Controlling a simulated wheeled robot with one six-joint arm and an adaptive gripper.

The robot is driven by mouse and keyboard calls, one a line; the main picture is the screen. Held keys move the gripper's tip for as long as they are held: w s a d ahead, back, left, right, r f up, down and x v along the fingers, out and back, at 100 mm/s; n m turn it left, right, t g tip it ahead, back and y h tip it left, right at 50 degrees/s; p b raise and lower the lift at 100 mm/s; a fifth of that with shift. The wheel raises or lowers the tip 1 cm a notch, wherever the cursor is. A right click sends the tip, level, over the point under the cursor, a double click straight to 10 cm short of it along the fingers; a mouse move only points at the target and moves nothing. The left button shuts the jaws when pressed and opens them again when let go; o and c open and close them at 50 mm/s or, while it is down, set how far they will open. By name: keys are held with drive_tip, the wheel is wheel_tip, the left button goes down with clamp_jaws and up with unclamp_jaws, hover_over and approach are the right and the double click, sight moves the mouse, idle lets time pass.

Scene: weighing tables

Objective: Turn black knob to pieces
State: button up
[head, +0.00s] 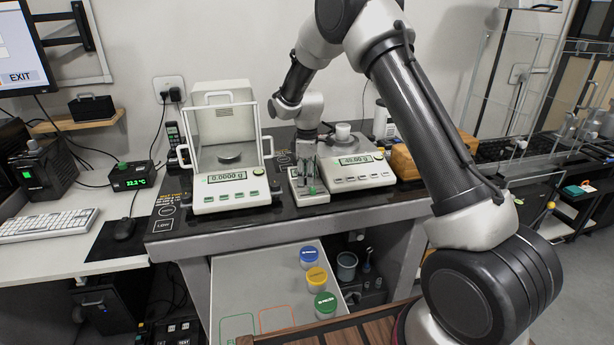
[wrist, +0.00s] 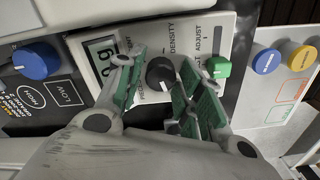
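The black knob (wrist: 159,73) sits on the face of a small light-grey control box (wrist: 188,30), with labels around it. DENSITY and ADJUST are readable; the label at the knob's lower left is partly covered by my gripper. The knob's pointer is too unclear to tell which label it faces. My gripper (wrist: 158,92) is open, its green-padded fingers on either side of the knob with gaps visible. In the head view, my gripper (head: 306,160) hangs over the control box (head: 297,188) and hides the knob.
On the box are a display (wrist: 103,55) and a green button (wrist: 218,67). A blue knob (wrist: 37,60) is left of it in the wrist view. An enclosed balance (head: 232,196) stands left and a second scale (head: 345,175) close right.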

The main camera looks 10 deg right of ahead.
drive_tip(key=shift+c, duration=0.2)
drive_tip(key=c, duration=0.7)
drive_tip(key=shift+m, duration=0.3)
drive_tip(key=m, duration=0.6)
drive_tip(key=shift+w, duration=0.1)
drive_tip(key=m, duration=0.7)
drive_tip(key=shift+d, duration=0.1)
drive_tip(key=shift+r, duration=0.1)
drive_tip(key=o, duration=0.7)
